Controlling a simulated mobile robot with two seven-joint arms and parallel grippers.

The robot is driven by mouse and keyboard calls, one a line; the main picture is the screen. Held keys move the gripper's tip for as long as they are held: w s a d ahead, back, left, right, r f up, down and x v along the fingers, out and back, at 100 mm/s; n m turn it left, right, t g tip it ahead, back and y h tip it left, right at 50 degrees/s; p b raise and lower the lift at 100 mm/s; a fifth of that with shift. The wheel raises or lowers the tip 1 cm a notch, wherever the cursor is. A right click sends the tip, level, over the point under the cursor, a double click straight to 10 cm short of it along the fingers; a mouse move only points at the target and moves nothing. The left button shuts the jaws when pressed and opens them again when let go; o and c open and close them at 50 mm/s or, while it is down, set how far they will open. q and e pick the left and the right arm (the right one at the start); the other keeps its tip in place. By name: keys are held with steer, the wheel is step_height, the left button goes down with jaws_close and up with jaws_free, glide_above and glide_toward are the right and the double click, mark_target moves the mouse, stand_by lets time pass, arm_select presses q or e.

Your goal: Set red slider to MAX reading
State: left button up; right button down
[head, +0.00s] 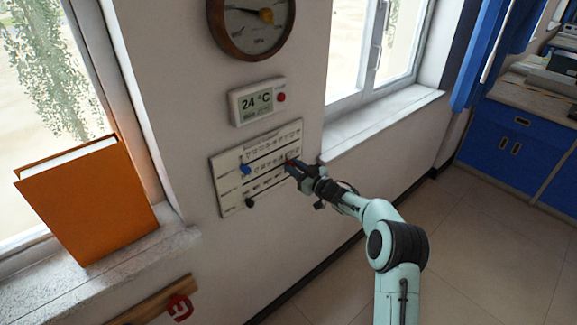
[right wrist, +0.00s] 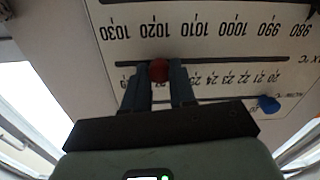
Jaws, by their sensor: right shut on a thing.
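The red slider (right wrist: 159,70) is a round knob on a dark slot of the white wall board (head: 232,202). My right gripper (head: 291,164) is shut on it, with a finger on each side in the right wrist view (right wrist: 160,80). That view shows the board upside down. The knob stands toward the high end of the twenties scale, left of 23 there; the fingers hide the numbers beside it. The display (head: 258,101) above the board reads 24 °C, with a smaller MAX line whose number I cannot read. My left gripper is not in view.
A blue knob (head: 245,170) and a black knob (head: 250,202) sit on the board's left side. A round gauge (head: 253,38) hangs above the display. An orange book (head: 88,200) stands on the left sill. A window sill (head: 385,125) juts out to the right.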

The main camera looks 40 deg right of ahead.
steer(key=c, duration=0.9)
jaws_free()
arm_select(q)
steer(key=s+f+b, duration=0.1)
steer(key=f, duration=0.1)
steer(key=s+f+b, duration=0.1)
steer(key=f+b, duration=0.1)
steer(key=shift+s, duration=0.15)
arm_select(e)
steer(key=s+d, duration=0.1)
steer(key=s, duration=1.2)
steer(key=shift+s+d, duration=0.2)
steer(key=shift+d, duration=0.05)
